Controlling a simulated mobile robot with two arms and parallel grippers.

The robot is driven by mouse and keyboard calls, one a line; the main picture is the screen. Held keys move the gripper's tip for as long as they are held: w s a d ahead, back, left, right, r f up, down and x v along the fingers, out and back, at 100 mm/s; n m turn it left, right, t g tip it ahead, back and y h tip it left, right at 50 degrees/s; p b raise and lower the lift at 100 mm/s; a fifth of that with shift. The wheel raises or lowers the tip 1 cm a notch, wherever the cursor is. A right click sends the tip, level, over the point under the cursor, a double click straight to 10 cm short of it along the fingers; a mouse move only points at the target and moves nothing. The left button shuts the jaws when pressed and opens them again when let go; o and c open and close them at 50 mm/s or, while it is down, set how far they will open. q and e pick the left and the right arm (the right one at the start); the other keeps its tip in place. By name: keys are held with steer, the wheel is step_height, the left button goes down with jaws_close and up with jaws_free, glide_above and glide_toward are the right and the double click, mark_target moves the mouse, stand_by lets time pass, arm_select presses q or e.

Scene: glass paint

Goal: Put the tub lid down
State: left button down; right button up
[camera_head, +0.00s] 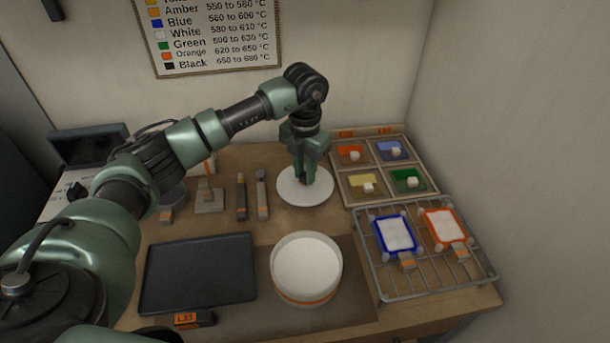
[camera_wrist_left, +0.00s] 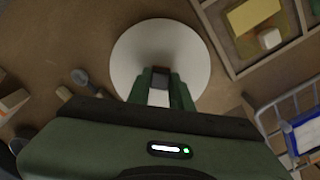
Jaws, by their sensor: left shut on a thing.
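The tub lid is a white round disc (camera_head: 290,190) on or just above the table, behind the tub; it also shows in the left wrist view (camera_wrist_left: 192,48). My left gripper (camera_head: 304,182) points down over it and is shut on the lid's small dark knob (camera_wrist_left: 161,78). I cannot tell for sure whether the lid touches the table. The open tub (camera_head: 306,297) is round with an orange band and holds white material, in front of the lid. My right gripper is not in view.
A divided tray of coloured squares (camera_head: 344,203) stands right of the lid. A wire rack (camera_head: 420,285) with two framed tiles is at the front right. A dark tray (camera_head: 198,275) lies left of the tub.

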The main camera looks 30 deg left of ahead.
arm_select(q)
step_height(320, 180, down, 2)
steer(key=shift+f, duration=0.1)
steer(key=shift+f, duration=0.1)
steer(key=shift+f, duration=0.15)
steer(key=c, duration=1.3)
jaws_free()
steer(key=shift+o, duration=0.2)
steer(key=shift+r, duration=0.35)
step_height(320, 180, up, 10)
steer(key=b, duration=0.2)
steer(key=shift+r+b, duration=0.25)
steer(key=shift+b, duration=0.1)
steer(key=shift+r, duration=0.65)
